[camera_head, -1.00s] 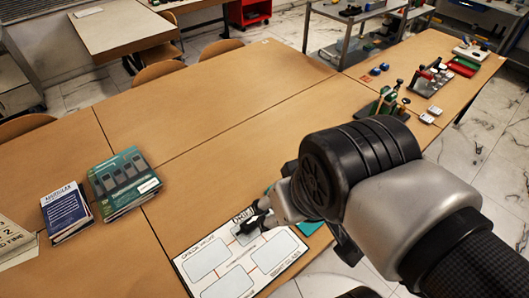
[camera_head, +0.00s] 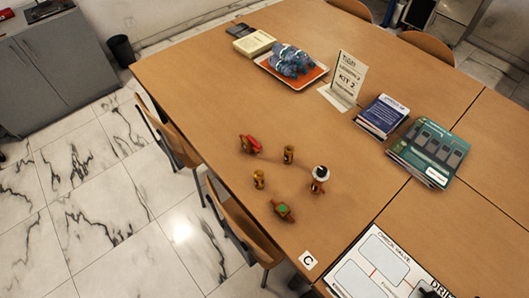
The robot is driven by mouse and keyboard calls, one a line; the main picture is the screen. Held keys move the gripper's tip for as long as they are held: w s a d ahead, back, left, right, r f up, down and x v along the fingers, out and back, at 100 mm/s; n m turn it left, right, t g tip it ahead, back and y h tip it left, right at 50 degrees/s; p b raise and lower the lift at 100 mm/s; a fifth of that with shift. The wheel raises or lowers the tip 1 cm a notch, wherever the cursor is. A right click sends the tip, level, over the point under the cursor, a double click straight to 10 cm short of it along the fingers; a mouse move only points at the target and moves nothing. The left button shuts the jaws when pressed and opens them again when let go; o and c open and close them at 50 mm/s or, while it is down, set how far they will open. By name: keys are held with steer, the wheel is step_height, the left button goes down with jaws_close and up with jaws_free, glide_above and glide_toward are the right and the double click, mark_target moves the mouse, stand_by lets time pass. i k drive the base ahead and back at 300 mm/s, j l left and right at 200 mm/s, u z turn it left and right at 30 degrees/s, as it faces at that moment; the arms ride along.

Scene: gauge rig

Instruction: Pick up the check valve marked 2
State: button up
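Several small brass fittings stand or lie on the wooden table in the head view. One has a red part (camera_head: 251,144), one has a green part (camera_head: 283,210), and one has a black and white top (camera_head: 319,178). Two plain brass pieces (camera_head: 288,155) (camera_head: 259,179) stand between them. No number is legible on any, so I cannot tell which is the check valve marked 2. Only a dark bit of my gripper (camera_head: 428,291) shows at the bottom edge, over the printed mat (camera_head: 345,279), well right of the fittings. Its fingers are mostly cut off.
A card marked C (camera_head: 308,260) lies at the table's front edge. Behind the fittings are a KIT 2 sign (camera_head: 349,76), an orange tray (camera_head: 263,67) holding a blue wrapped bundle, and books (camera_head: 428,152). Chairs (camera_head: 245,230) line the left edge. Table around the fittings is clear.

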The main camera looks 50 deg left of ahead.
mark_target(289, 150)
steer(key=u, duration=1.8)
steer(key=i+j, duration=0.15)
steer(key=j, duration=0.35)
steer(key=i+j+z, duration=0.1)
steer(key=j, duration=0.35)
steer(key=i+j+z, duration=0.1)
steer(key=j, duration=0.4)
steer(key=i+j, duration=0.15)
steer(key=j, duration=0.35)
steer(key=j+z, duration=0.1)
steer(key=j, duration=0.4)
steer(key=i+l, duration=0.1)
steer(key=i, duration=0.2)
steer(key=i+l, duration=0.15)
steer(key=i, duration=0.2)
